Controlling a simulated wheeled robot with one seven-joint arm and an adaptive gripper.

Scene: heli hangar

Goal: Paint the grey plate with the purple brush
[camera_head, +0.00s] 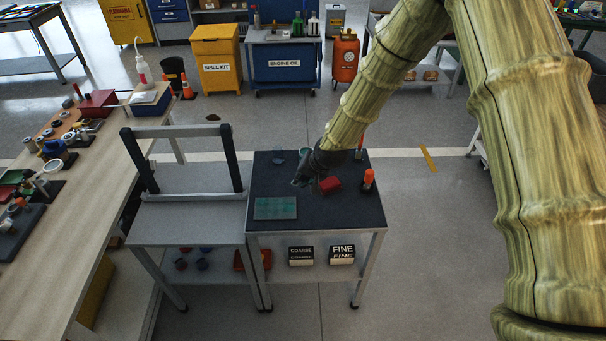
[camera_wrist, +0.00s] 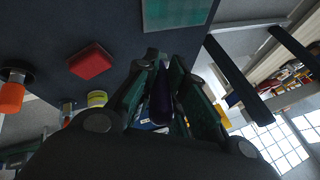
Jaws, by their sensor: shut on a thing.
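My gripper (camera_head: 303,181) is above the dark-topped table (camera_head: 345,217). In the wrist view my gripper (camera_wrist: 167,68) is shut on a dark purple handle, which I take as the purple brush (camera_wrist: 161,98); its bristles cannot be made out. A flat rectangular plate (camera_head: 275,208) lies near the table's front left corner. Its face looks teal-green rather than plain grey, and it also shows at the top of the wrist view (camera_wrist: 176,12). In the head view my gripper is behind and to the right of the plate, apart from it.
A red block (camera_head: 330,184) lies just right of my gripper. An orange-topped container (camera_head: 368,178) stands near the right edge. A small blue item (camera_head: 278,160) sits at the back left. A dark upright frame (camera_head: 238,160) stands left of the table. The table's front right is clear.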

